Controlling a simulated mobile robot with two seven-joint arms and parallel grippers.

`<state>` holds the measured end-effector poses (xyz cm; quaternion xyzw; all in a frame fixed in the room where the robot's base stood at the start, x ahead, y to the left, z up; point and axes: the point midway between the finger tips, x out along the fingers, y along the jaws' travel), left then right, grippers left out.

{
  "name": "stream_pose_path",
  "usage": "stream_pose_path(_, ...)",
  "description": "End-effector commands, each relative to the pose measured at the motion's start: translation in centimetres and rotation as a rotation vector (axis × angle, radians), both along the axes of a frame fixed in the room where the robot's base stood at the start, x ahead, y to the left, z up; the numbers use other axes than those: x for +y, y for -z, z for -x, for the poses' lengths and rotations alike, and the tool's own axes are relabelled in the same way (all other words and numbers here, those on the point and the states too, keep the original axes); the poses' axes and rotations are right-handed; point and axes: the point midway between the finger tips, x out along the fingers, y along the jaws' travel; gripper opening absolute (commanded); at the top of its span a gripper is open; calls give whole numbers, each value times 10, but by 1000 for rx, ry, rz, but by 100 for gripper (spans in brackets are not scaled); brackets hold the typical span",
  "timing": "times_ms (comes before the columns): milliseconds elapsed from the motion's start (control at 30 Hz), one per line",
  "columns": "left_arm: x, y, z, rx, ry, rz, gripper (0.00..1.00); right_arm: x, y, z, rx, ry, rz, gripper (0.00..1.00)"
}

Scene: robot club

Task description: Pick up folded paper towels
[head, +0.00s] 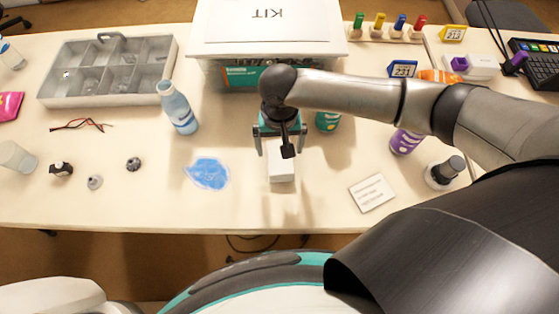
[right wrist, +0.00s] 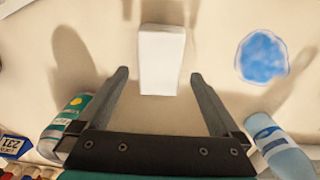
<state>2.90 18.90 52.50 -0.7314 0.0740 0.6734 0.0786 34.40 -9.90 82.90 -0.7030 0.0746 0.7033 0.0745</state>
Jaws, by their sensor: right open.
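The folded paper towels, a small white block (head: 282,170), lie on the table near its front middle. They also show in the right wrist view (right wrist: 161,62), lying flat. My right gripper (head: 280,148) is over the far end of the white block, pointing down, with its fingers apart. In the right wrist view the fingertips (right wrist: 159,76) are open, with the block's near end between them in the picture and nothing gripped. The exact height above the block is hard to tell. My left gripper is not in view.
A blue bottle (head: 178,107) and a flat blue patch (head: 208,174) are on the left. A green can (head: 328,121) stands close to the right of the gripper. A purple can (head: 405,142) and a white card (head: 372,193) are farther right. The KIT box (head: 268,25) is behind.

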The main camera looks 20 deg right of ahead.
Motion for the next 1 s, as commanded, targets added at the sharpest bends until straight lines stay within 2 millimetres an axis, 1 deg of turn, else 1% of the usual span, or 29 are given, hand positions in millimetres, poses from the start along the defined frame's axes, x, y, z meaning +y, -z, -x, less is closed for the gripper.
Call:
stream_pose_path(133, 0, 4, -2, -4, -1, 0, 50, 0, 11, 1, 0, -1, 1, 100)
stream_pose_path(300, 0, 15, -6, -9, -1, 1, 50, 1, 38, 5, 0, -1, 2, 100)
stream_pose_path(400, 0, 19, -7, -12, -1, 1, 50, 2, 50, 4, 0, -1, 2, 100)
stream_pose_path(500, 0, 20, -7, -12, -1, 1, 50, 2, 54, 4, -1, -2, 0, 100)
stream_pose_path(700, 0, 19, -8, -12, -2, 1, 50, 2, 54, 4, -1, -2, 0, 100)
stream_pose_path(733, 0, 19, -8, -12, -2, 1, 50, 2, 54, 4, -1, -2, 0, 99)
stream_pose_path(767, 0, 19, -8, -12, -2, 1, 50, 2, 54, 4, -1, -2, 0, 96)
stream_pose_path(1000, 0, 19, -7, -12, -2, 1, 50, 2, 54, 4, -1, -2, 0, 68)
